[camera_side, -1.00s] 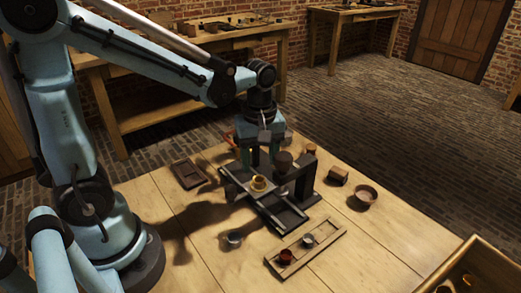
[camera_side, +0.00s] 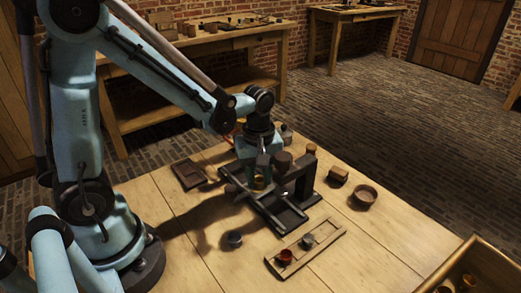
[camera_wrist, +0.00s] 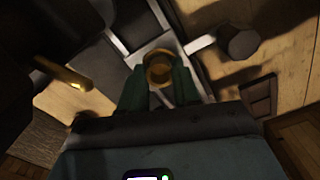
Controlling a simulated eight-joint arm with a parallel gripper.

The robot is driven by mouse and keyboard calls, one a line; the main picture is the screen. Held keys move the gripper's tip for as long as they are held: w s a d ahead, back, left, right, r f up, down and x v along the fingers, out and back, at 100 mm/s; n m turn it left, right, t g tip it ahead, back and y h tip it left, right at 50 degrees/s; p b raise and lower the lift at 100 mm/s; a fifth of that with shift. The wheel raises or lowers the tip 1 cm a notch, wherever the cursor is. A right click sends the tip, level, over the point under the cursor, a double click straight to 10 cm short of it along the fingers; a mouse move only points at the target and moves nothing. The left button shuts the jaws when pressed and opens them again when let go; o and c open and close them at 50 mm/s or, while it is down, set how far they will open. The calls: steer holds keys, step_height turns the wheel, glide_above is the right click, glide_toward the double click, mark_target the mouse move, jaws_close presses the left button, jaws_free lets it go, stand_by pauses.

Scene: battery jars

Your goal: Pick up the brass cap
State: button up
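The brass cap (camera_side: 259,183) is a small round yellow ring-like piece at the dark press-like stand on the table. In the wrist view the brass cap (camera_wrist: 159,66) shows as a ring with a dark middle. My gripper (camera_side: 260,178) is lowered over it, fingers pointing down. In the wrist view the two green fingers of my gripper (camera_wrist: 160,86) stand on either side of the cap, very close to it. I cannot tell whether they touch or press it. The fingers and wrist partly hide the cap in the side view.
The dark stand (camera_side: 290,216) has rails and an upright block (camera_side: 306,173) right beside my gripper. A wooden tray (camera_side: 323,235) holds a red cup (camera_side: 285,257) and a grey cup (camera_side: 307,241). A grey cup (camera_side: 234,239), a bowl (camera_side: 364,195) and a dark tray (camera_side: 188,174) stand around.

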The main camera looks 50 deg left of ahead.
jaws_close()
steer(key=shift+r, duration=0.1)
